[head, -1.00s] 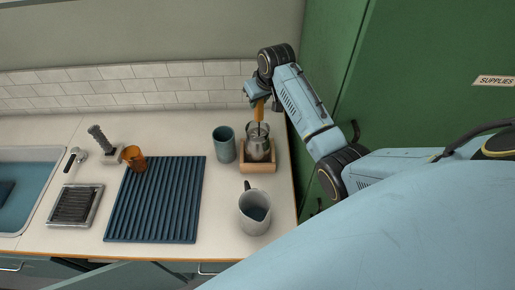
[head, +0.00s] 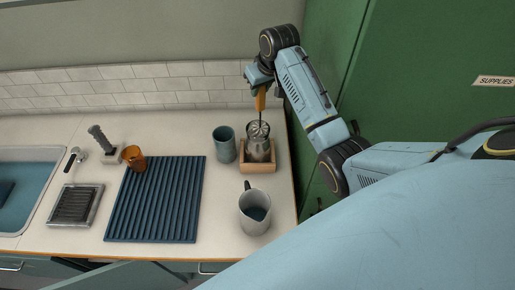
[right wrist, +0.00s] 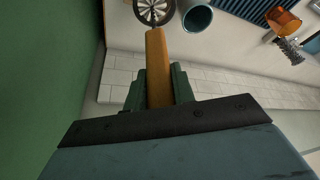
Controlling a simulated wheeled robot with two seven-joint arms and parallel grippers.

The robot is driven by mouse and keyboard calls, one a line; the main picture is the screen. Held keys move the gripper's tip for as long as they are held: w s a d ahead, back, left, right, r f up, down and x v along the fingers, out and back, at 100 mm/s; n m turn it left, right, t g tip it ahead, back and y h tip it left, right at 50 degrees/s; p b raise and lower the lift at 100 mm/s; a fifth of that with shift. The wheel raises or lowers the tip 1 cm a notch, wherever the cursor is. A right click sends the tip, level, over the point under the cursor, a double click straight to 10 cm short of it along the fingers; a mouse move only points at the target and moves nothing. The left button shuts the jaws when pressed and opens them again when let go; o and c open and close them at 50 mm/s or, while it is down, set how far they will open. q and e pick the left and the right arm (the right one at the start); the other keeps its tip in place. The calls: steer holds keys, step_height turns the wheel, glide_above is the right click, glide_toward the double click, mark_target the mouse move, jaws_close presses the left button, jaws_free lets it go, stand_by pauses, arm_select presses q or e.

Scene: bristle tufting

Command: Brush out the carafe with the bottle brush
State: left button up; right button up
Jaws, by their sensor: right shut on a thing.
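The bottle brush has an orange handle (head: 260,98), a thin stem and a round bristle head (head: 258,130). My right gripper (head: 260,83) is shut on the handle and holds the brush upright, head down. The handle (right wrist: 158,65) also shows between the fingers in the right wrist view, with the bristle head (right wrist: 154,10) at the top edge. The glassy grey carafe (head: 260,152) stands in a wooden holder (head: 257,169). The bristle head shows at the carafe's mouth; whether its lower part is inside I cannot tell. My left gripper is not in view.
A teal cup (head: 223,144) stands close left of the carafe, and a grey pitcher (head: 255,212) in front. A ribbed blue mat (head: 155,205), an orange cup (head: 133,157), another brush (head: 100,138) and a sink (head: 30,185) lie farther left. Green cabinets (head: 345,80) rise at right.

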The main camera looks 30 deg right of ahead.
mark_target(258, 99)
steer(key=shift+f+b, duration=0.6)
steer(key=shift+f, duration=1.85)
steer(key=shift+w+a+p, duration=0.25)
steer(key=shift+w+p, duration=0.1)
steer(key=shift+w+d, duration=0.3)
steer(key=shift+w, duration=0.15)
steer(key=shift+w+r, duration=0.1)
steer(key=shift+r, duration=0.05)
